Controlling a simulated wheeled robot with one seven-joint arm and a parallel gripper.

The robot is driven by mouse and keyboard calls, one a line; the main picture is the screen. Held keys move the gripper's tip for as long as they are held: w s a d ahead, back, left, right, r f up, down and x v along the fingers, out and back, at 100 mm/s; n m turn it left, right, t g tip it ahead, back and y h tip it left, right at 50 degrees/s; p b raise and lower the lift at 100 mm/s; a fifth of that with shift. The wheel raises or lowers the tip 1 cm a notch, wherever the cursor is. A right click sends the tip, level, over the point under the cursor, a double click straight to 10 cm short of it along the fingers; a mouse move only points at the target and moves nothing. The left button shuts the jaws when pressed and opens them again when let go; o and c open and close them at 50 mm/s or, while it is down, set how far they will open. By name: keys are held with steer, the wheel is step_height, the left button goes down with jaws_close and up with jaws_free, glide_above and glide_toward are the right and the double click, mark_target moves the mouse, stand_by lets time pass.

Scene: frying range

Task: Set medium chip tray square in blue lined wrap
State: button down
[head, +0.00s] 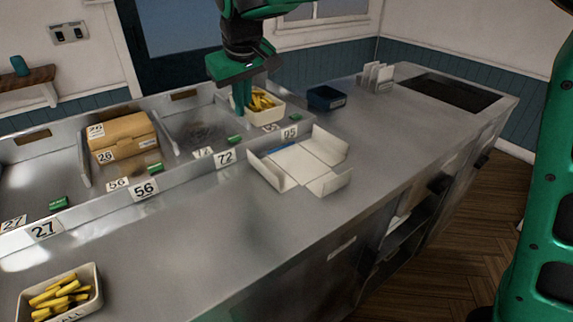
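A cream tray of yellow chips (268,118) sits in the right-hand bay at the back of the counter; no size word on it is readable. My gripper (242,110) points down at the tray's left edge, its green fingers close together in this view. I cannot tell whether they grip the tray wall. The wrap (302,163) lies unfolded on the counter in front of the 95 label, white with raised flaps and a blue strip along its back left side. Nothing lies on it. Another chip tray (60,295) stands at the bottom left, its label ending in "ALL".
A cardboard box (120,138) labelled 26 sits in a left bay. A dark blue container (326,98) and a white upright rack (377,77) stand behind the wrap. Low metal dividers and number labels edge the bays.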

steer(key=shift+s+a, duration=0.1)
steer(key=shift+a, duration=0.15)
glide_toward(284, 164)
steer(key=shift+w+a+f, duration=0.15)
steer(key=shift+w+f, duration=0.1)
steer(key=shift+w, duration=0.2)
steer(key=shift+w+a+f, duration=0.15)
steer(key=shift+w+f, duration=0.05)
steer(key=shift+w, duration=0.3)
steer(key=shift+f, duration=2)
steer(key=c, duration=2)
jaws_free()
steer(key=shift+f, duration=0.1)
steer(key=shift+c, duration=0.2)
steer(key=v, duration=1.2)
